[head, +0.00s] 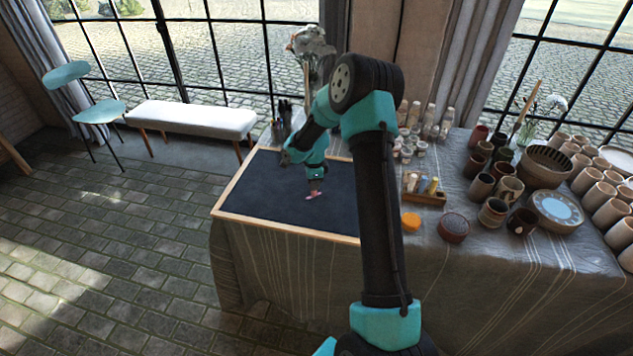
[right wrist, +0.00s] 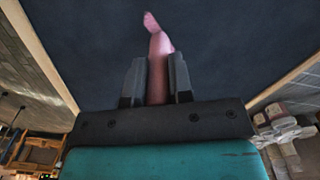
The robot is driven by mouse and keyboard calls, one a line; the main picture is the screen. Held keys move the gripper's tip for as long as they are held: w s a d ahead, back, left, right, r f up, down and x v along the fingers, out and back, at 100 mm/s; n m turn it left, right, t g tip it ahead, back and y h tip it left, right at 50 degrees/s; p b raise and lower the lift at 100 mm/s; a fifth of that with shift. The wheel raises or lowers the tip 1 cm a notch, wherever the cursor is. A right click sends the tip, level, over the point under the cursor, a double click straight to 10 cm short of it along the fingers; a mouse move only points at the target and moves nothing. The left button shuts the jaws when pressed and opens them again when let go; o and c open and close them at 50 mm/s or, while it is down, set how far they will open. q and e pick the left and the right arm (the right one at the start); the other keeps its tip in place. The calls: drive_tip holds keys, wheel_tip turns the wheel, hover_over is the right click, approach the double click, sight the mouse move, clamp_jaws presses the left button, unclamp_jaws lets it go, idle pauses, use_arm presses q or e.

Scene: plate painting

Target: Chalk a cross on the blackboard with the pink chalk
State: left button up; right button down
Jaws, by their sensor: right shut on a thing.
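The blackboard (head: 258,200) is dark with a light wooden frame and lies flat on the cloth-covered table. It also fills much of the right wrist view (right wrist: 225,50). My right gripper (head: 314,188) is over the middle of the board, pointing down. In the right wrist view its two dark fingers (right wrist: 158,82) are shut on the pink chalk (right wrist: 158,65). The chalk's far end is close to the board; I cannot tell whether it touches. A small pink patch (right wrist: 151,21) shows beyond the tip, and I cannot tell whether it is a mark. My left gripper is out of view.
A wooden box (head: 424,197) with small items stands right of the board, near an orange disc (head: 411,222) and a dark red round pot (head: 453,228). Several cups, bowls and a patterned plate (head: 556,210) crowd the right side. A vase of flowers (head: 311,70) stands behind the board.

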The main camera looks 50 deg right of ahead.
drive_tip(key=shift+w+a, duration=0.55)
drive_tip(key=shift+a, duration=1.4)
drive_tip(key=shift+w+a, duration=0.5)
drive_tip(key=shift+a, duration=1.4)
drive_tip(key=shift+w+a, duration=0.55)
drive_tip(key=shift+a, duration=1.4)
wheel_tip(320, 180, up, 8)
drive_tip(key=shift+s+d, duration=0.1)
